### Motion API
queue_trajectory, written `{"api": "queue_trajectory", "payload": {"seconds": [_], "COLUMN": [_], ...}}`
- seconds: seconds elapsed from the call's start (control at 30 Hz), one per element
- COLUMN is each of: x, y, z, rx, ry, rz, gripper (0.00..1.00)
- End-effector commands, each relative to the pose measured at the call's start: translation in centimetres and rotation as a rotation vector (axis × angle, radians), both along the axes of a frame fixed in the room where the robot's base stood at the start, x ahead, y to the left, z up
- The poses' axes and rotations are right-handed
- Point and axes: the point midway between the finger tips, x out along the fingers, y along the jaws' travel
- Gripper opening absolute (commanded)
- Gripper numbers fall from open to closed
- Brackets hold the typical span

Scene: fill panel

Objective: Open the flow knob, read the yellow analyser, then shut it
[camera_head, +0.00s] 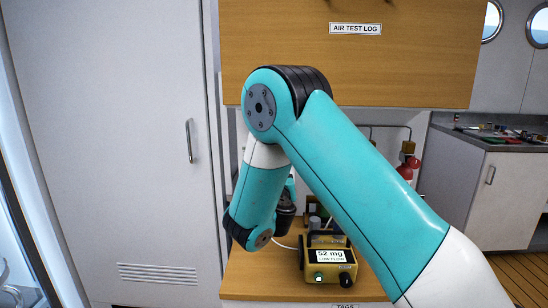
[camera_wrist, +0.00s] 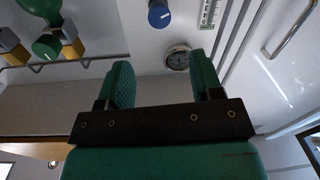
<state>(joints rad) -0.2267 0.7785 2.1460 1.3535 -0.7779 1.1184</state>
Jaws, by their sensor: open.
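The yellow analyser (camera_head: 314,243) stands on the wooden worktop in the head view. Its screen reads "52 mg" with "LOW FLOW" beneath, and a small green light shows at its lower left. In the wrist view a blue knob (camera_wrist: 158,14) is on the panel, beside a scale strip; I cannot tell whether it is the flow knob or how it is set. My gripper (camera_wrist: 162,78) is open, with nothing between its fingers, and apart from the blue knob. In the head view my arm hides the gripper and most of the panel.
In the wrist view a round gauge (camera_wrist: 177,57) sits near my right finger, and a green knob (camera_wrist: 46,47) with yellow fittings is at upper left. The worktop (camera_head: 262,276) has bare room left of the analyser. A wooden cabinet (camera_head: 420,55) hangs above.

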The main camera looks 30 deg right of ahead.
Motion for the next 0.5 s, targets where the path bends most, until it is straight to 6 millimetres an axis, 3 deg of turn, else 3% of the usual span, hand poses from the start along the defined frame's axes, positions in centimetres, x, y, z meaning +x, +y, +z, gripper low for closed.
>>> {"api": "queue_trajectory", "payload": {"seconds": [0.3,0.5], "x": [6.2,9.0], "y": [-3.9,-5.5], "z": [0.6,0.3], "rx": [0.001,0.0], "ry": [-0.002,0.0], "rz": [-0.004,-0.002], "gripper": [0.6,0.6]}}
